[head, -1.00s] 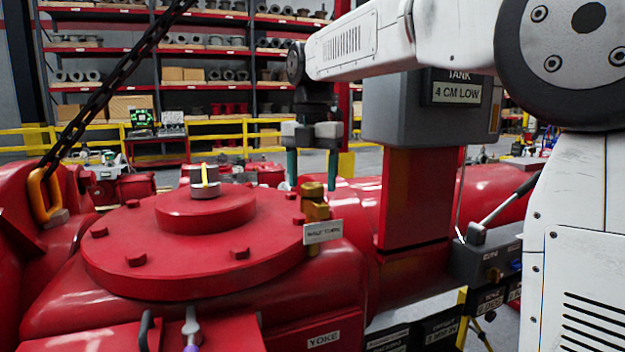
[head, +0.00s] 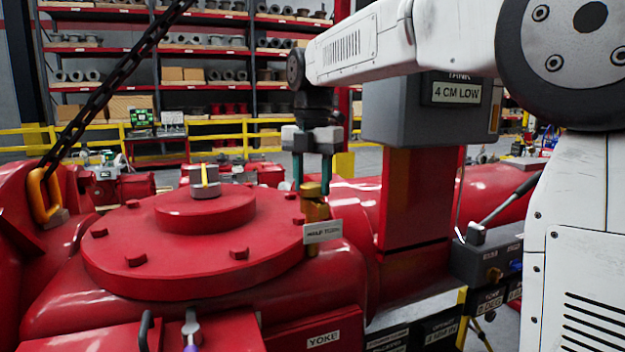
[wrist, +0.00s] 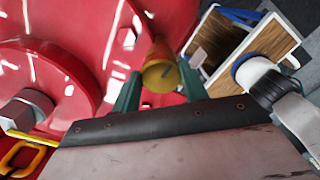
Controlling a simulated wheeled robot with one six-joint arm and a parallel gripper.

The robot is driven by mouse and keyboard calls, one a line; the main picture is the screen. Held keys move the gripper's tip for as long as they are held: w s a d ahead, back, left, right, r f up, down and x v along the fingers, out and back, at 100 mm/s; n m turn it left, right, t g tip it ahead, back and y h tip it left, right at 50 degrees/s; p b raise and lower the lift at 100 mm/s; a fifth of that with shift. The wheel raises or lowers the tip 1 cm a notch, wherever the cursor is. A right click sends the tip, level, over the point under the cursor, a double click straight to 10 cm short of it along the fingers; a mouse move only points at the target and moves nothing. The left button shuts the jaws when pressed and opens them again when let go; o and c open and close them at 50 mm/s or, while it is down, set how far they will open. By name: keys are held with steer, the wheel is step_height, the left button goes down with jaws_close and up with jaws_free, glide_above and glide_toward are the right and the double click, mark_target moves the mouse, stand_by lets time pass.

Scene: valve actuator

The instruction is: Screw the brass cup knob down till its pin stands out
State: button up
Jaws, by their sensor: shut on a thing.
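The brass cup knob (head: 313,190) tops a brass fitting at the right rim of the round red cover (head: 160,262). My gripper (head: 312,184) points straight down over it, with its two green fingers shut on the knob from either side. In the wrist view the knob (wrist: 160,68) sits between the fingertips (wrist: 160,84). A small dark mark shows on its top face; I cannot tell whether that is the pin or how far it stands out.
A white tag (head: 323,231) hangs in front of the brass fitting. A grey box with a "4 CM LOW" display (head: 456,93) on a red column stands close to the right. Bolt heads (head: 240,253) ring the cover. A chain (head: 110,90) hangs at the left.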

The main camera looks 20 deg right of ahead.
steer(key=m, duration=1.5)
steer(key=shift+m, duration=0.4)
steer(key=m, duration=0.5)
steer(key=shift+s+m, duration=0.1)
steer(key=shift+m, duration=0.2)
steer(key=m, duration=0.9)
steer(key=shift+a+m, duration=0.1)
steer(key=shift+m, duration=0.3)
steer(key=m, duration=1)
